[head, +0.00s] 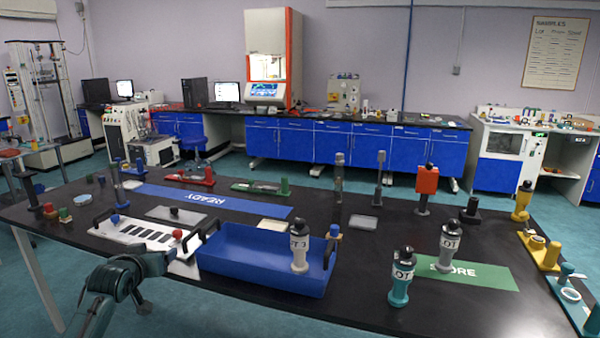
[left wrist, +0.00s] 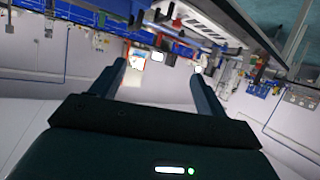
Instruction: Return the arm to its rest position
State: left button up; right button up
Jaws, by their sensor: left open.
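My left arm shows at the lower left of the head view, in front of the table's near edge; I cannot make out its fingers there. In the left wrist view my left gripper (left wrist: 160,74) is open, with nothing between its two fingers. That view is tilted over, and the gripper points out across the room, apart from the table. My right arm and gripper are in neither view.
The black table (head: 345,285) carries a blue tray (head: 255,275), a white slotted rack (head: 150,234), a blue READY mat (head: 250,207), a green STORE mat (head: 490,274) and several bottle-like pieces. The tray and rack lie closest to my left arm.

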pick_arm(q)
notch_tip(320, 180, up, 5)
jog(key=w+m+t, duration=0.1)
jog(key=m+t, duration=0.2)
jog(key=m, duration=0.1)
jog(key=s+d+f+m+g+h, duration=0.1)
jog(key=s+d+f+g+h, duration=0.1)
jog(key=s+d+f, duration=0.7)
jog(key=s+d+f+m+g+h, duration=0.15)
jog(key=s+d+f, duration=0.25)
jog(key=s+f, duration=0.75)
jog(key=s+d+f+n+g, duration=0.1)
jog(key=s+d, duration=0.3)
jog(key=s, duration=0.5)
jog(key=s+d+f+g+h, duration=0.1)
jog(key=s+d+f, duration=0.3)
jog(key=s, duration=0.5)
jog(key=shift+s+n+g, duration=0.35)
jog(key=shift+s, duration=0.05)
